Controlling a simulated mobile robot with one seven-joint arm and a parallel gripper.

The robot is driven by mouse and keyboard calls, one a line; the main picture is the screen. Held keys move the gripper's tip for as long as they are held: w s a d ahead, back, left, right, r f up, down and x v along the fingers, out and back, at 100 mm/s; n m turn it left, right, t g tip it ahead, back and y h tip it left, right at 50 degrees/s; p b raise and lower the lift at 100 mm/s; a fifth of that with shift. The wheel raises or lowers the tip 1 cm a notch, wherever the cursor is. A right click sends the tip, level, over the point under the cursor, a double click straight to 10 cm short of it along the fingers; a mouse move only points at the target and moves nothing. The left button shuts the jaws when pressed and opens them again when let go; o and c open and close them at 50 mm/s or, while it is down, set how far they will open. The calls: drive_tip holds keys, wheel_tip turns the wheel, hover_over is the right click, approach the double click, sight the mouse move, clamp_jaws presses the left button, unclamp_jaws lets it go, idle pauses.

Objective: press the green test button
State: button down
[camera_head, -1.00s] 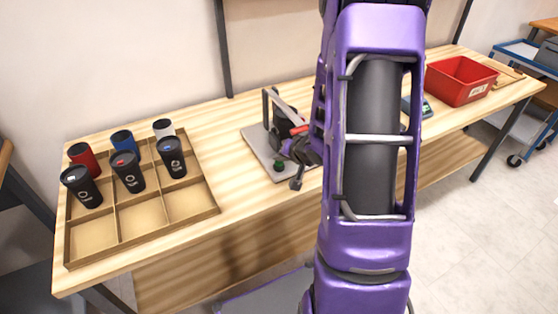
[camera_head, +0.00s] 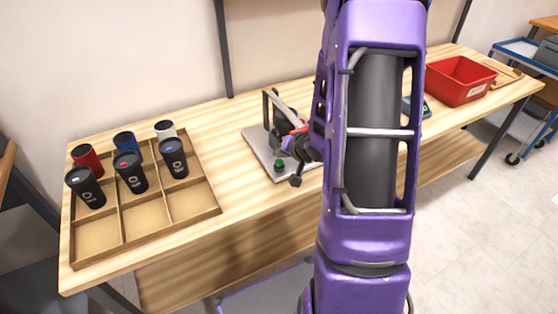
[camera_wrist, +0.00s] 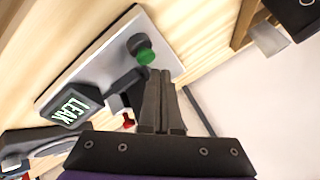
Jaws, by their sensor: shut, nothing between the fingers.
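The green test button (camera_wrist: 146,56) is a round green cap on a dark collar, near one end of a pale plate (camera_wrist: 100,50). In the head view the green button (camera_head: 279,164) shows at the plate's front left, left of my gripper. My gripper (camera_wrist: 160,72) is shut and empty. In the wrist view its dark fingertips appear just beside and below the button; I cannot tell whether they touch it. A dark box with a lit display reading LEAK (camera_wrist: 72,104) stands on the same plate. My arm hides the fixture's right side in the head view.
A lever-like fixture (camera_head: 280,105) rises behind the button. A red bin (camera_head: 460,80) stands at the far right of the table. Bare tabletop lies between tray and plate.

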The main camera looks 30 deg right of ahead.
sight(281, 165)
drive_tip(key=shift+r+p, duration=1.85)
drive_tip(key=shift+r, duration=0.6)
